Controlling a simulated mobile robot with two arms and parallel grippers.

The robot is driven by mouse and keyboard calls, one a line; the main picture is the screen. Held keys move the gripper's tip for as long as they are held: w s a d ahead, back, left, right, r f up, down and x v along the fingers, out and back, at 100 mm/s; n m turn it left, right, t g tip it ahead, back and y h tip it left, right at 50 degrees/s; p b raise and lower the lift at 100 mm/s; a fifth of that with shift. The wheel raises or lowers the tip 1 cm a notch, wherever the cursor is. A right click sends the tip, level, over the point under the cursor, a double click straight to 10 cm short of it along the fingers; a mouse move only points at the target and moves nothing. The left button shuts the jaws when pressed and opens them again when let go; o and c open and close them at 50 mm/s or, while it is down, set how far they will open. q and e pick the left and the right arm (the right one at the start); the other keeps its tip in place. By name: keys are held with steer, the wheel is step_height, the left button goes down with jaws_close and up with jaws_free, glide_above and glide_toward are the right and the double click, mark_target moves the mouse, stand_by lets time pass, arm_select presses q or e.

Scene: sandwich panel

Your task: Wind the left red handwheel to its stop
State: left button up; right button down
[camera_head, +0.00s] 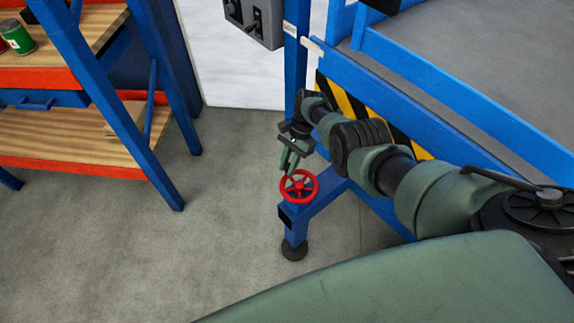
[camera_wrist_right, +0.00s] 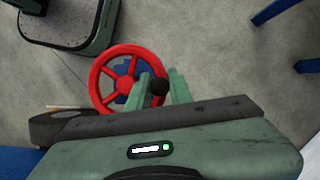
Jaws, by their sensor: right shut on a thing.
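The red handwheel (camera_head: 299,186) sits on the end of a blue outrigger beam (camera_head: 322,199) in the head view. The fingers hide part of the rim. My left gripper is not in view.
A blue frame with a yellow-black striped panel (camera_head: 345,100) stands behind my right arm. A blue-legged workbench (camera_head: 75,135) with wooden shelves is at the left. A grey control box (camera_head: 256,20) hangs at the top. The floor left of the wheel is clear.

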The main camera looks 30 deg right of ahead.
steer(key=shift+w, duration=0.1)
steer(key=c, duration=1.3)
jaws_free()
steer(key=p+v, duration=0.3)
steer(key=v, duration=0.4)
steer(key=shift+d+r, duration=0.2)
steer(key=shift+r, duration=0.15)
